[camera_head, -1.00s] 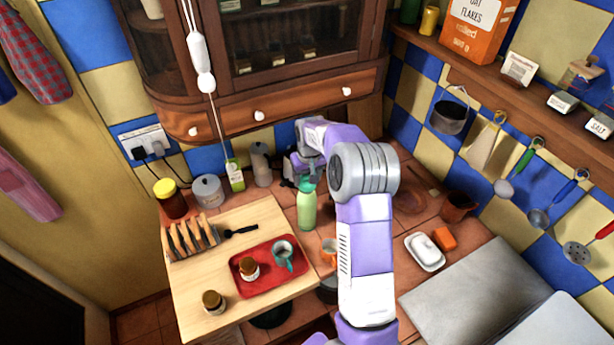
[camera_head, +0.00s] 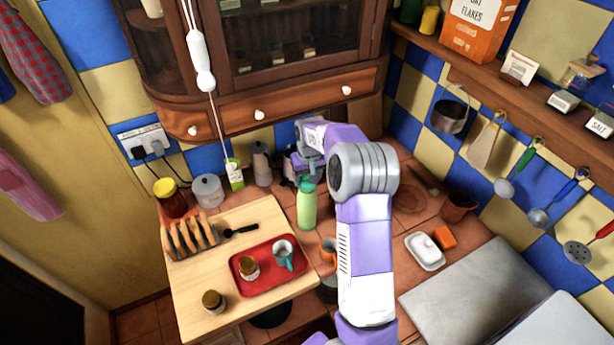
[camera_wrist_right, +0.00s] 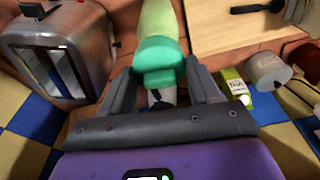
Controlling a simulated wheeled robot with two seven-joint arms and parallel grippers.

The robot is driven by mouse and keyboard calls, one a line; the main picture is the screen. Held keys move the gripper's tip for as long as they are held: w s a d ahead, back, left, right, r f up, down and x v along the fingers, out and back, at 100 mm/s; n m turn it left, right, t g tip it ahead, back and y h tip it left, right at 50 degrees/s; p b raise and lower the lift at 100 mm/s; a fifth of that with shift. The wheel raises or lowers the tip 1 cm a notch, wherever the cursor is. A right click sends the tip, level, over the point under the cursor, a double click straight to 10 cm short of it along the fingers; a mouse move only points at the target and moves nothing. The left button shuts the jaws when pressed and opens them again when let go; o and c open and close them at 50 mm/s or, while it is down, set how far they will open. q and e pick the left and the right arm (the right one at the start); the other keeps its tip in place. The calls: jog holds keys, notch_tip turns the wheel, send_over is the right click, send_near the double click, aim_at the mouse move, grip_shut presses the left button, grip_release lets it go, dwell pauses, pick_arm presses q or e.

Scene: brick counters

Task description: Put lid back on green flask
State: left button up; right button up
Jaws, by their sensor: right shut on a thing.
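The green flask (camera_head: 306,212) stands upright on the tiled counter, just right of the wooden board. Its pale green body (camera_wrist_right: 158,22) shows at the top of the right wrist view. The darker teal lid (camera_head: 307,184) is at the flask's top, in line with the body; I cannot tell whether it is fully seated. My right gripper (camera_head: 301,176) reaches the flask top from behind. In the right wrist view its fingers (camera_wrist_right: 160,74) are shut on the teal lid (camera_wrist_right: 158,58), one on each side. My left gripper is not in view.
The wooden board (camera_head: 190,298) holds a toast rack (camera_head: 190,238) and a red tray (camera_head: 262,288) with a cup. An orange mug (camera_head: 328,252) stands close to the flask. A toaster (camera_wrist_right: 62,48) is beside the gripper. A green-white carton (camera_head: 235,175) stands behind the board.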

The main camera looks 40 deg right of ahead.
jog(key=o, duration=1.3)
jog(key=shift+c, duration=0.2)
jog(key=shift+r+p, duration=2.55)
jog(key=shift+r, duration=1)
jog(key=shift+c, duration=0.2)
grip_shut()
